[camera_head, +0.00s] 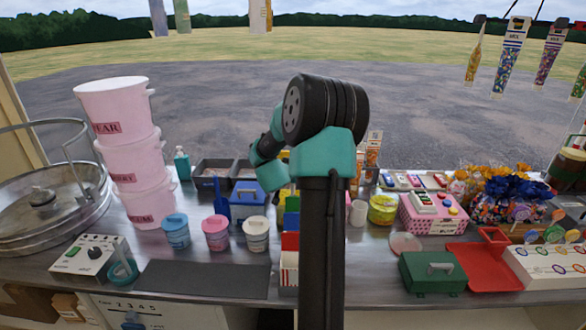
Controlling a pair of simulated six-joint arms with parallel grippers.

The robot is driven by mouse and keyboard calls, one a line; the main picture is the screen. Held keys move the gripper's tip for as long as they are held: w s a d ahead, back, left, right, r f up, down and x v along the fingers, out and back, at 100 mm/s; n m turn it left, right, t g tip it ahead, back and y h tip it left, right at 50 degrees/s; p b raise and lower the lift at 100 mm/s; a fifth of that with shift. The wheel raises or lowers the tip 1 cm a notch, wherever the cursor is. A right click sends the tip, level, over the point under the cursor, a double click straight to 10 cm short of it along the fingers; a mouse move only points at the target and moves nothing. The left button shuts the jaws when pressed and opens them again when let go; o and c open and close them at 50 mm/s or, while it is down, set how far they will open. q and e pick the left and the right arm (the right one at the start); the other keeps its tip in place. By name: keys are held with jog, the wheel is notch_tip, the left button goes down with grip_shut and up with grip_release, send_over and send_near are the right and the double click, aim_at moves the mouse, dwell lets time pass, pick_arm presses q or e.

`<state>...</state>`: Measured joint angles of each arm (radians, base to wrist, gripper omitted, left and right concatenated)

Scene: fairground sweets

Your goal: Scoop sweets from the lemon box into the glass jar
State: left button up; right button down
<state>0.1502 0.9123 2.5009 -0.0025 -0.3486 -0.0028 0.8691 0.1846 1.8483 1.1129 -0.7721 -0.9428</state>
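One arm of mine rises through the middle of the camera_head view and bends over at the top. Its far end points down and left behind the coloured boxes, and no gripper fingers show. I cannot make out my other arm. I cannot tell which box is the lemon box; dark open trays (212,172) stand at the back, with their contents too small to read. No plain glass jar can be picked out; a yellow-green tub (383,209) stands right of my arm. A blue scoop-like tool (221,197) stands by a blue caddy (247,201).
Stacked pink buckets (130,150) stand at the left, beside a large metal pan (45,205). Lidded tubs (215,233) stand in front of the caddy. A dark mat (205,279) lies bare at the front. A green case (432,274) and red tray (482,268) are at the right.

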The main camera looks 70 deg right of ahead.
jog(key=shift+a+f, duration=0.1)
jog(key=shift+f, duration=1.1)
jog(key=shift+r, duration=3.9)
jog(key=shift+s, duration=0.15)
